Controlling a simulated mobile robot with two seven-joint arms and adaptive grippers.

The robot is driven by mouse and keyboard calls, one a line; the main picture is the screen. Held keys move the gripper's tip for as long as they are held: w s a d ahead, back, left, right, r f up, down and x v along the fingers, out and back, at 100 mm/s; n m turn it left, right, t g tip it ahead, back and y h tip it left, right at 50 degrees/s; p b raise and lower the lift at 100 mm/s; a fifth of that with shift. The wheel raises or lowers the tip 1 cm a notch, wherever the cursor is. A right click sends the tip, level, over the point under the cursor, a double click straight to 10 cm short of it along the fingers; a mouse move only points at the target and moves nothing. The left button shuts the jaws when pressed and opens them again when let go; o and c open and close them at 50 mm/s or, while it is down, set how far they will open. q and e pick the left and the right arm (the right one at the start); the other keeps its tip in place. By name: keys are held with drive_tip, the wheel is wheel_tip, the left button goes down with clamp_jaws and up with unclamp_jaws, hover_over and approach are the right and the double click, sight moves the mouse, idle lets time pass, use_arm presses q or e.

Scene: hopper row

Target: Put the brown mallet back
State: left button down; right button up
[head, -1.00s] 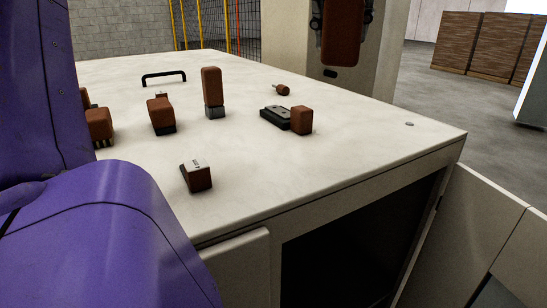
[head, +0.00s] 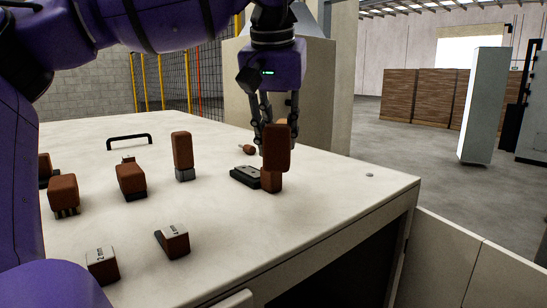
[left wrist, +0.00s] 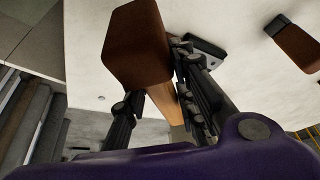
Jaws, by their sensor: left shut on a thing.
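My left gripper (head: 275,128) is shut on the brown mallet (head: 276,150), above the right part of the white worktop. The mallet's brown block-shaped head hangs below the fingers in the head view. In the left wrist view the mallet head (left wrist: 137,48) is large and its light wooden handle (left wrist: 172,100) runs between the fingers (left wrist: 160,112). In the head view the mallet overlaps a brown block (head: 270,181) that stands beside a flat black piece (head: 246,177). I cannot tell whether the mallet touches that block. My right gripper is not in view.
The white worktop (head: 335,195) holds several brown-handled tools at left, including an upright one (head: 182,150), and two labelled blocks (head: 101,265) (head: 172,241) in front. A black handle (head: 129,140) lies behind. Bare worktop lies right of the mallet.

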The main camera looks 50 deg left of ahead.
sight(276, 178)
use_arm(q)
drive_tip(key=shift+w+a+f, duration=0.3)
drive_tip(key=shift+a+f, duration=0.35)
drive_tip(key=shift+f, duration=0.2)
drive_tip(key=shift+w+a+f+p, duration=0.1)
drive_tip(key=shift+a+f+p, duration=0.05)
drive_tip(key=shift+f, duration=0.8)
drive_tip(key=shift+a+f+p, duration=0.15)
drive_tip(key=shift+f, duration=0.75)
drive_tip(key=shift+d+f, duration=0.1)
drive_tip(key=shift+f, duration=0.45)
drive_tip(key=c, duration=1.4)
unclamp_jaws()
drive_tip(key=shift+f, duration=0.15)
drive_tip(key=shift+c, duration=0.2)
